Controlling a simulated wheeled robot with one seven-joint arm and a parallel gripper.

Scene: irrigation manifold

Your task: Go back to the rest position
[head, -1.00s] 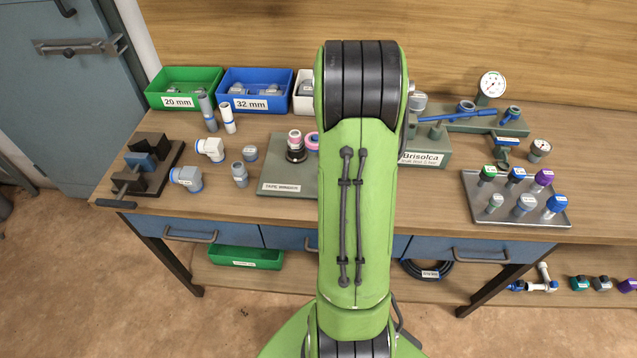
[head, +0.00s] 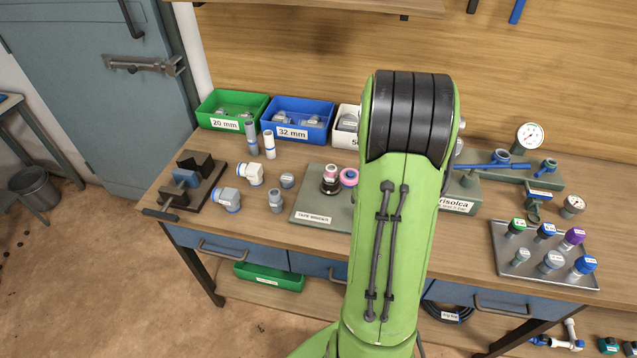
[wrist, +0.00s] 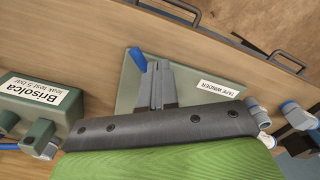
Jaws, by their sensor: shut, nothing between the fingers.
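My gripper (wrist: 157,85) shows in the wrist view, its grey fingers together and empty over the green tape winder plate (wrist: 208,98). The wrist view is partly filled by my own green and black arm. In the head view my arm stands in front of the bench and hides the gripper. The tape winder plate (head: 312,212) shows there left of my arm, with pink and dark rings on it.
The bench holds a green bin (head: 212,124), a blue bin (head: 290,133), a vise (head: 187,180) and loose fittings at left. A leak test block (head: 463,192) and a metal tray (head: 510,266) with several capped fittings are right. A blue cabinet (head: 90,80) stands left.

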